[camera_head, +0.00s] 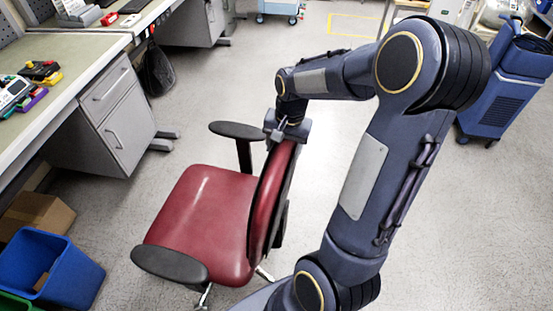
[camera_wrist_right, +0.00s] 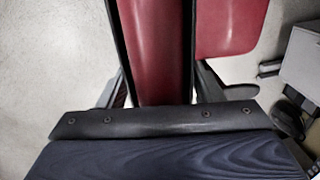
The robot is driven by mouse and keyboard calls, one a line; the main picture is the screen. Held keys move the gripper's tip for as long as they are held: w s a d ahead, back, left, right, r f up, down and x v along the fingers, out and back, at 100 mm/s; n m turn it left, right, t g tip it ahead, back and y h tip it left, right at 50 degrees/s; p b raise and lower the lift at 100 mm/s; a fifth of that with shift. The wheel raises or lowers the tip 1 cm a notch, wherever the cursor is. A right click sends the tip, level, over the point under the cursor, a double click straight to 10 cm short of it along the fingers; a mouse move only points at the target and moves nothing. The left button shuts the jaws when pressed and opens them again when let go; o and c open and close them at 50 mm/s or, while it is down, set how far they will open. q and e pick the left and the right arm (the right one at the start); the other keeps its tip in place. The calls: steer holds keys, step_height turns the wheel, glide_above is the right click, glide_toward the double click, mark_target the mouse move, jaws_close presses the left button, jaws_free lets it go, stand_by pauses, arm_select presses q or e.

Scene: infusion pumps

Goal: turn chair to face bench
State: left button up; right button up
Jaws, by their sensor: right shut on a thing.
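The red office chair (camera_head: 203,215) stands in the middle of the head view. Its backrest is on the right, and the seat extends left from it, its front toward the bench side. Two black armrests flank the seat. The bench (camera_head: 88,52) with a pale top runs along the left; bare floor lies between it and the chair. My right gripper (camera_head: 283,134) is shut on the top of the backrest. In the right wrist view, the red backrest (camera_wrist_right: 158,50) rises behind the dark gripper edge; the fingertips are hidden. My left gripper is not in view.
Grey drawers (camera_head: 118,115) stand under the bench. A blue bin (camera_head: 50,268) and a cardboard box (camera_head: 38,214) are at the lower left. A black bag (camera_head: 157,70) hangs by the bench. A blue cart (camera_head: 505,90) stands at upper right. Floor beyond the chair is clear.

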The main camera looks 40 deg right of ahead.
steer(key=shift+w+d+n, duration=0.6)
steer(key=shift+w+d, duration=0.45)
steer(key=shift+d, duration=0.25)
steer(key=o, duration=1.4)
steer(key=shift+a, duration=0.1)
steer(key=r, duration=0.8)
steer(key=shift+s+d, duration=0.3)
steer(key=shift+s, duration=0.05)
steer(key=shift+s+f, duration=0.1)
steer(key=shift+f, duration=0.05)
